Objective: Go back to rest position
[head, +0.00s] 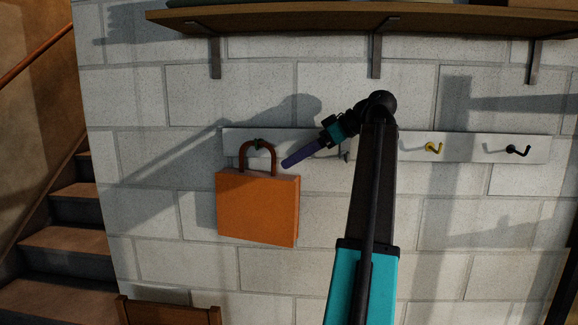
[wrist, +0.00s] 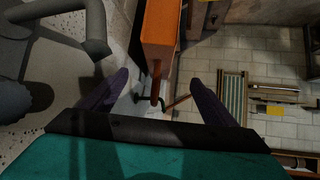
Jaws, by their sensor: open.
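An orange bag (head: 257,208) hangs by its brown loop handle (head: 273,157) from the left hook (head: 258,143) of a pale wall rack (head: 480,146). My gripper (head: 286,164) is just right of the handle in the head view, its purple fingers pointing left and slightly down. In the wrist view my gripper (wrist: 165,75) has its two purple fingers spread wide, with nothing gripped. The orange bag (wrist: 160,25) and its handle (wrist: 156,82) show beyond the gap between the fingers, apart from both. A dark hook (wrist: 150,99) shows near the handle.
A wooden shelf (head: 300,20) on metal brackets juts out above the rack. Stairs (head: 65,240) rise at the left. A wooden chair back (head: 170,312) stands below the bag.

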